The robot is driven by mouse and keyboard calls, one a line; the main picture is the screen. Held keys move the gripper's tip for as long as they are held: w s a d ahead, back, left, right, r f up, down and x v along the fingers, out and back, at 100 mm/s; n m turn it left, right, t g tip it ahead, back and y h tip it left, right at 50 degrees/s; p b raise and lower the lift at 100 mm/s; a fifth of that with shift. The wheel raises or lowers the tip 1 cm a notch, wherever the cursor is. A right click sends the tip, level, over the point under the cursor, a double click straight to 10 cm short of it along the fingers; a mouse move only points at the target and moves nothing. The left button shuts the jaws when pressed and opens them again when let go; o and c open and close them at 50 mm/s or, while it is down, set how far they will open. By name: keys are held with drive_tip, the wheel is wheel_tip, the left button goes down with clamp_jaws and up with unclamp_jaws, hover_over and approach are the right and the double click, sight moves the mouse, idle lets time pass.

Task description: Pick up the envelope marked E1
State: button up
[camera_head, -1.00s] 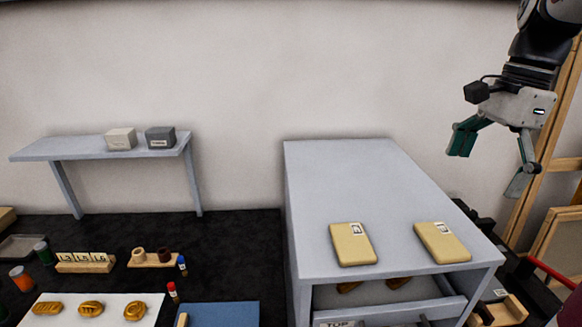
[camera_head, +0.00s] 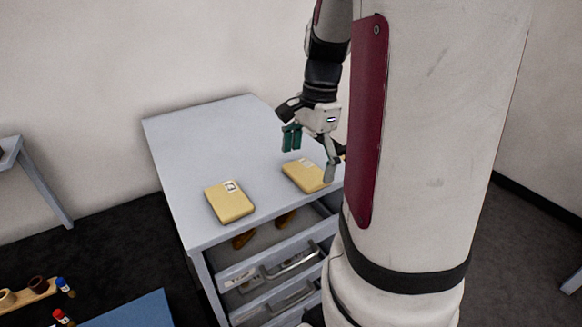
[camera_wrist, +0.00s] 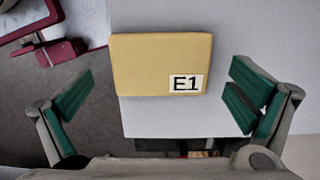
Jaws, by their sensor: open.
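The envelope marked E1 (camera_wrist: 160,58) is a flat tan packet with a white label, lying on the grey cabinet top in the wrist view. In the head view it appears to be the right-hand packet (camera_head: 302,176), though its label is not legible there. My gripper (camera_head: 311,154) is over that packet in the head view. In the wrist view my gripper (camera_wrist: 157,98) has its green-padded fingers wide apart, one on each side of the envelope, with nothing between them held. I cannot tell the exact height of the fingertips above the cabinet top.
A second tan packet (camera_head: 229,202) lies to the left on the cabinet top (camera_head: 200,140). An open drawer (camera_head: 275,262) below the front edge holds brown-gold pieces. The back of the cabinet top is clear. My large white body column hides the area to the right.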

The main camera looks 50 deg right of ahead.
drive_tip(key=shift+f, duration=0.6)
drive_tip(key=c, duration=1)
drive_tip(key=shift+o, duration=0.2)
drive_tip(key=shift+r, duration=0.1)
